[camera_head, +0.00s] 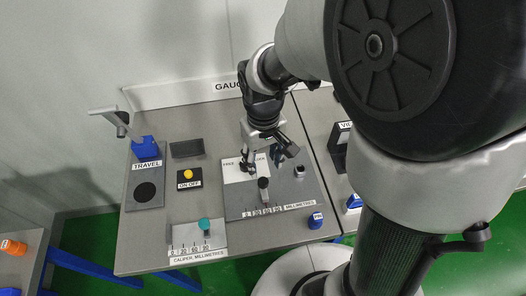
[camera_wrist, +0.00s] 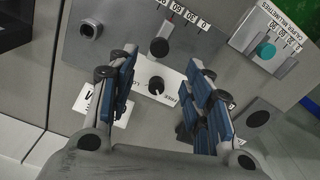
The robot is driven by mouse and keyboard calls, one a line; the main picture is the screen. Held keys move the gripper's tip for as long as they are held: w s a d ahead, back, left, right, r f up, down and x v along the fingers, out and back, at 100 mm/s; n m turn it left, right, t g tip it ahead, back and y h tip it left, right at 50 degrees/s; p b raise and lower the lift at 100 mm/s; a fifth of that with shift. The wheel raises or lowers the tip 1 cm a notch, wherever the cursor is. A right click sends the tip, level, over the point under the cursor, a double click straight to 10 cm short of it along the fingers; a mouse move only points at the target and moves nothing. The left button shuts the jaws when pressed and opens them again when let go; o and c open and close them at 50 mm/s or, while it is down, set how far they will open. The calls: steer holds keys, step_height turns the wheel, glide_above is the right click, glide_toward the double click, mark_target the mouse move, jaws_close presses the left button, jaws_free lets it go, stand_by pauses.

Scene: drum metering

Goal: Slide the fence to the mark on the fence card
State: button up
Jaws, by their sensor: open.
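My gripper (camera_head: 268,158) is open above the grey plate (camera_head: 235,205), with nothing between its fingers. In the wrist view its two blue-padded fingers (camera_wrist: 160,68) stand on either side of a small dark knob (camera_wrist: 155,86) on a white label reading FREE (camera_wrist: 183,97); I cannot tell whether they touch it. A dark slider (camera_head: 263,186) stands on the plate by a millimetre scale (camera_head: 265,211); its round top also shows in the wrist view (camera_wrist: 159,47). It appears to be the fence. I cannot make out a fence card or its mark.
A caliper scale plate (camera_head: 190,251) with a teal knob (camera_head: 204,224) lies front left. An ON OFF box (camera_head: 188,181), a TRAVEL stand (camera_head: 146,150) and a dark block (camera_head: 187,148) stand left. A metal cylinder (camera_head: 299,171) is at the plate's right. A blue block (camera_head: 316,220) sits near the front edge.

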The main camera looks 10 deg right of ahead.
steer(key=shift+r, duration=1.25)
steer(key=s+d+r+m+t, duration=0.1)
steer(key=s+d+r+t, duration=0.1)
steer(key=s+r, duration=0.4)
steer(key=s+d+r+m+t, duration=0.1)
steer(key=s+d+r+t, duration=0.1)
steer(key=s+r, duration=0.3)
steer(key=s+d, duration=0.1)
steer(key=s, duration=0.1)
steer(key=shift+s+r+m+t, duration=0.3)
steer(key=shift+s+r, duration=0.05)
steer(key=shift+o, duration=0.4)
stand_by(1.4)
